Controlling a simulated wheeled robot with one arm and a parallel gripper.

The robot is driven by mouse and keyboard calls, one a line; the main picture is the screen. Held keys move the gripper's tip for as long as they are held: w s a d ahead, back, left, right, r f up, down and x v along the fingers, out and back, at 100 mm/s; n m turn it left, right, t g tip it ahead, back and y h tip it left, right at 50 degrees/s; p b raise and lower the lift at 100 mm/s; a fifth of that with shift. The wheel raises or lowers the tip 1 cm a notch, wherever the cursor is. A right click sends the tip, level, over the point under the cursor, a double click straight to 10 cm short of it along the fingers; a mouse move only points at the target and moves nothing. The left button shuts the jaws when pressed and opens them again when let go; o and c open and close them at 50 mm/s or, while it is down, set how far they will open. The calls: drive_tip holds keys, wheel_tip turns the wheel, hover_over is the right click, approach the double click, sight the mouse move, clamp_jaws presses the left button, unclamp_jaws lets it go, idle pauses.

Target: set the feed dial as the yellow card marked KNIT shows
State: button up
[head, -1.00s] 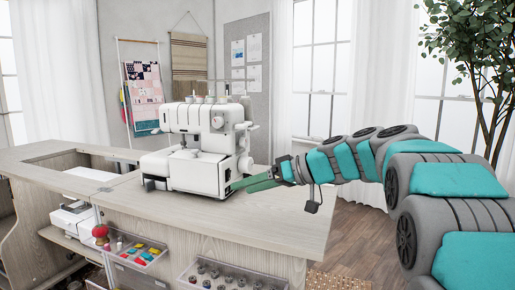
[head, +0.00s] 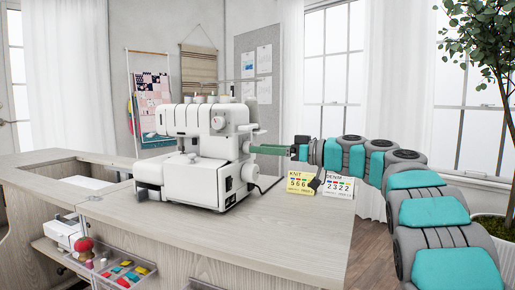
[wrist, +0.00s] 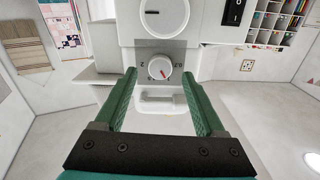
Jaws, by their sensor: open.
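The white sewing machine (head: 200,150) stands on the wooden table. The yellow card marked KNIT (head: 299,180) stands to its right, with a row of digits that seems to read 5 6 6 and a last one partly covered. My gripper (head: 253,149) is at the machine's right side. In the wrist view my gripper (wrist: 160,74) is open, its green fingers on either side of a small white dial (wrist: 160,66) with a red mark pointing to the lower right. Small numbers surround this dial; I cannot read them surely. No contact with the dial is clear.
A white card marked DENIM (head: 338,188) stands beside the yellow one, below my arm. Another dial (wrist: 166,15) and a black switch (wrist: 234,12) are higher on the machine's side. Bare tabletop (head: 250,230) lies in front of the machine.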

drive_tip(key=shift+x, duration=1.25)
clamp_jaws()
